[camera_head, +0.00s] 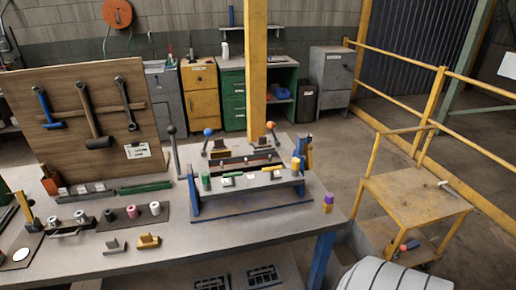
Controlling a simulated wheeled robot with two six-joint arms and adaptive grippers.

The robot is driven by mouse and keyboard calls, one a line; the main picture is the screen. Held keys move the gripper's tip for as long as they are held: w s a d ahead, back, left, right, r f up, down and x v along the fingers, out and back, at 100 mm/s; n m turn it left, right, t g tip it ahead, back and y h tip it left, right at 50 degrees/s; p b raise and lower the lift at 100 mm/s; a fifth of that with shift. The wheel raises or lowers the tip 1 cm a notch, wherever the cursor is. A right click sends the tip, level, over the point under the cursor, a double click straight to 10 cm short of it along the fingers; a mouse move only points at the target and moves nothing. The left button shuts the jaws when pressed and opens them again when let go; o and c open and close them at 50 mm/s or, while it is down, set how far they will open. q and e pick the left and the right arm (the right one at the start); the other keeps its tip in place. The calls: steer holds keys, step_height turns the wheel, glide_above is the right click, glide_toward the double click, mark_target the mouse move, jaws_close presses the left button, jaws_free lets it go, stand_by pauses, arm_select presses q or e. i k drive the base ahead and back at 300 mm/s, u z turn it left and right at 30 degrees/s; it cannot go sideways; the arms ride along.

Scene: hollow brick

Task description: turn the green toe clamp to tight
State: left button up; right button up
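A blue-framed fixture (250,205) stands on the grey workbench (165,245), right of the middle. A small upright green piece (206,181) sits at the left end of its top bar. Small pieces with green and white faces (227,181) lie along the bar. Which of these is the green toe clamp, and whether it is tight or loose, is too small to tell. Neither gripper is in view.
A wooden board (85,120) with hanging tools stands at the bench's left. Several small parts lie on a dark mat (133,216). An orange block (148,241) is near the front. A yellow post (256,70) stands behind the fixture. A yellow step stand (415,200) is at right.

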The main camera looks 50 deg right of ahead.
mark_target(232, 175)
steer(key=k, duration=0.3)
steer(key=z, duration=1.2)
